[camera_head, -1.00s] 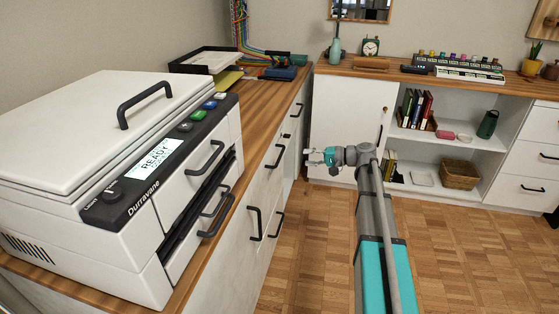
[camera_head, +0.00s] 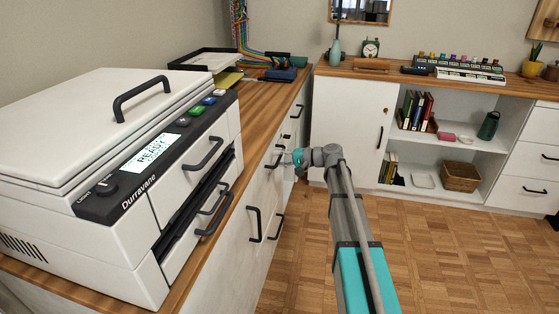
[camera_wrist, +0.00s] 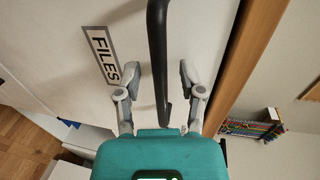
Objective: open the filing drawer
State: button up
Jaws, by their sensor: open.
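The filing drawer (camera_wrist: 195,30) has a white front with a "FILES" label (camera_wrist: 102,54) in the wrist view. Its front looks flush with the cabinet. Its black bar handle (camera_wrist: 157,50) runs between the two fingers of my gripper (camera_wrist: 160,75). The fingers are open, one on each side of the bar with gaps showing. In the head view my gripper (camera_head: 287,160) is at the left cabinet's front, and its fingertips are hard to make out there. The handle (camera_head: 275,157) also shows there, partly behind the gripper.
A white printer (camera_head: 110,180) stands on the wooden counter (camera_head: 262,98) at left. Other black handles (camera_head: 255,224) stick out of the cabinet front nearby. A white shelf unit (camera_head: 345,120) stands at the back. The parquet floor (camera_head: 450,255) at right is clear.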

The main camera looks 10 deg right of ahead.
grip_shut()
jog(key=shift+d, duration=0.1)
dwell(0.5)
